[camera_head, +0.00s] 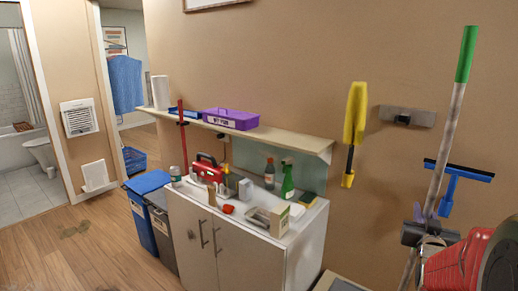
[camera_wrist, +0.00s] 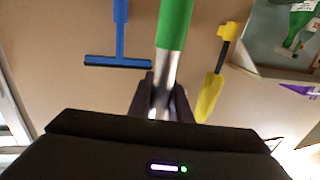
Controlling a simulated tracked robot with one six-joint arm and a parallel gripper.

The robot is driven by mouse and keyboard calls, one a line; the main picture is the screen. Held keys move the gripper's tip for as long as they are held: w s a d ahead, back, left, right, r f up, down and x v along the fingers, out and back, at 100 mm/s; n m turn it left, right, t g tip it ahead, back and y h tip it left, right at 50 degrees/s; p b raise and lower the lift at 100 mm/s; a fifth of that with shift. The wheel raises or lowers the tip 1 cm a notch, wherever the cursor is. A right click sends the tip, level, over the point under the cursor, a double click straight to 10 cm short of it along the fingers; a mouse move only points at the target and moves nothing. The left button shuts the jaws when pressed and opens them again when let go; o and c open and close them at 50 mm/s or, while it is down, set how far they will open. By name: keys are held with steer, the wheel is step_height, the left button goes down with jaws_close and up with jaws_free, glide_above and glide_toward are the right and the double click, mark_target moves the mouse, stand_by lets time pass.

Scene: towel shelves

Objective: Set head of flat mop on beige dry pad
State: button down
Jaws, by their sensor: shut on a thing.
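A long pole with a green grip and grey metal shaft, which looks like the flat mop's handle (camera_head: 452,118), stands slightly tilted at the right of the head view. My gripper (camera_head: 421,231) is shut around its shaft, low in that view. In the wrist view the fingers of my gripper (camera_wrist: 162,103) close on the metal part just below the green grip of the handle (camera_wrist: 175,25). The mop head is out of view below the frame. I cannot make out the beige dry pad in either view.
A blue squeegee (camera_head: 452,183) hangs on the wall close behind the pole. A yellow duster (camera_head: 355,115) and a grey wall holder (camera_head: 420,117) are left of it. A cluttered cabinet (camera_head: 243,254) stands centre.

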steer(key=a+f+n+y, duration=0.1)
steer(key=a+f, duration=0.4)
steer(key=a, duration=0.5)
steer(key=w+a+f+n+t+y, duration=0.1)
steer(key=a+f+y, duration=0.3)
steer(key=a, duration=0.7)
steer(key=a+f+n+y, duration=0.2)
steer(key=a+f, duration=0.4)
steer(key=a, duration=0.5)
steer(key=shift+w+a+f+n+t+y, duration=0.15)
steer(key=shift+w+f+n+t+y, duration=0.1)
steer(key=shift+n+t+y, duration=0.25)
steer(key=shift+s, duration=0.1)
